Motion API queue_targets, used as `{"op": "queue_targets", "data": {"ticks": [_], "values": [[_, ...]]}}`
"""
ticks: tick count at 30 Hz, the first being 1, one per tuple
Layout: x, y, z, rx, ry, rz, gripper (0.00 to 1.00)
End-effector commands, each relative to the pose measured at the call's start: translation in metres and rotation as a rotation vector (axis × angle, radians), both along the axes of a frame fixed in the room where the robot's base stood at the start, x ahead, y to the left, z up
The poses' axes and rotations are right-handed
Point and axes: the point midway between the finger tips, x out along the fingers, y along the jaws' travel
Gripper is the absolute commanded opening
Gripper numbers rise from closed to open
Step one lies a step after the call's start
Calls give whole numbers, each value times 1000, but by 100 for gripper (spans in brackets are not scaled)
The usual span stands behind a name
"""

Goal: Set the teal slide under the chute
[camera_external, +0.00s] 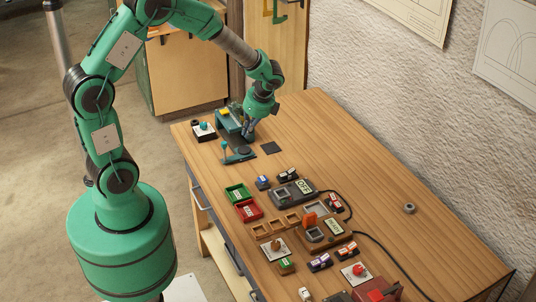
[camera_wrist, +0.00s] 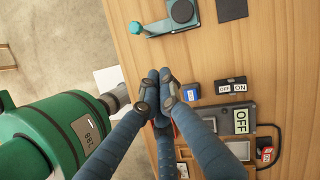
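The teal slide (camera_external: 239,157) lies flat on the bench, with a dark round pad on it and an upright knobbed handle at its left end. It also shows at the top of the wrist view (camera_wrist: 158,28), cut by the frame edge. A teal stand (camera_external: 228,122), which looks like the chute, is behind the slide in the external view, partly hidden by my arm. My gripper (camera_external: 249,133) is above the bench near the stand, apart from the slide. In the wrist view its fingertips (camera_wrist: 158,76) meet, with nothing seen between them.
A boxed teal button (camera_external: 204,131) stands left of the stand. A dark square (camera_external: 271,147) lies right of the slide. Green (camera_external: 238,193) and red (camera_external: 249,211) trays, a grey OFF device (camera_external: 291,193) and several small blocks are nearer the front. The bench's right side is mostly clear.

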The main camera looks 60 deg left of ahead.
Motion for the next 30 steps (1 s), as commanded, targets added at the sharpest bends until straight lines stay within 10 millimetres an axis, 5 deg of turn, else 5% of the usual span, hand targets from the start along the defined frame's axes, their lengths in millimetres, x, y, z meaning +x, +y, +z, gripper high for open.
{"op": "queue_targets", "data": {"ticks": [8,22,30], "values": [[-5,8,-23,0,3,2,0],[-16,31,-92,-1,2,1,0],[-30,58,-92,-1,0,4,0]]}}
